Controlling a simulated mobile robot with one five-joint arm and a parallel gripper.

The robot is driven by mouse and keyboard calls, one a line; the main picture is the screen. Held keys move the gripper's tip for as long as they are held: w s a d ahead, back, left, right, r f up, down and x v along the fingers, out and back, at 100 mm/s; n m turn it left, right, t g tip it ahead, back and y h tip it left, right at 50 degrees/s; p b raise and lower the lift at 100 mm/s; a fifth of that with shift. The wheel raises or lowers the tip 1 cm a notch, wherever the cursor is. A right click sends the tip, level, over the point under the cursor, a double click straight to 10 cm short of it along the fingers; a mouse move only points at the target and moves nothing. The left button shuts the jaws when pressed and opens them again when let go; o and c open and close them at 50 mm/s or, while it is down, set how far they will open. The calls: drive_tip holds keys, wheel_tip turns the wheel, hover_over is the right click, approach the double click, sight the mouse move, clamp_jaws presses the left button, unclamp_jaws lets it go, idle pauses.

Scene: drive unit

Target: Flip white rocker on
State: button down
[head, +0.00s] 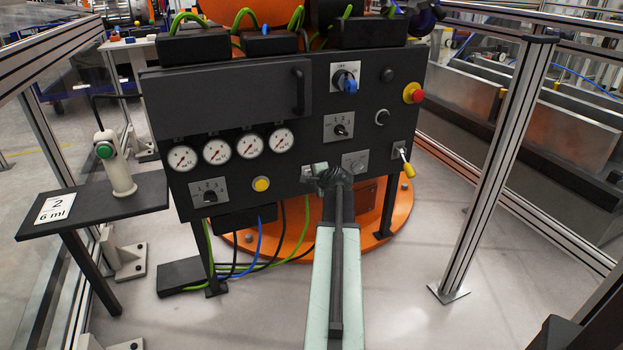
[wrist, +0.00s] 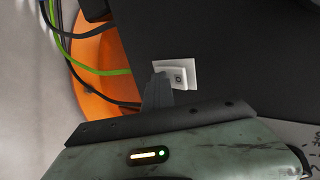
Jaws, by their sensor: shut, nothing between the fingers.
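The white rocker (wrist: 179,79) shows in the wrist view as a small white switch with a dark mark, on a pale plate (wrist: 190,67) on the dark panel. My gripper (wrist: 160,80) is shut and empty, its tips at the rocker's left side in that view. Whether they touch it I cannot tell. In the head view my gripper (head: 326,180) is in front of the panel's lower middle. A pale patch beside it may be the rocker's plate or part of my wrist. The arm and gripper hide most of that spot.
The dark panel (head: 230,95) also carries several round gauges, a yellow button (head: 261,184), rotary knobs, a red stop button (head: 417,95) and a yellow-tipped lever (head: 408,170). A side shelf (head: 110,205) stands left, a metal frame post (head: 500,160) right. Cables hang below the panel.

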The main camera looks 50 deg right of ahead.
drive_tip(key=shift+w+d+r, duration=0.2)
drive_tip(key=shift+d+r, duration=0.2)
drive_tip(key=shift+d, duration=0.05)
drive_tip(key=s+a+r+p, duration=0.1)
drive_tip(key=s+a+p, duration=0.1)
drive_tip(key=s+a, duration=0.6)
drive_tip(key=s, duration=0.4)
drive_tip(key=shift+r, duration=0.35)
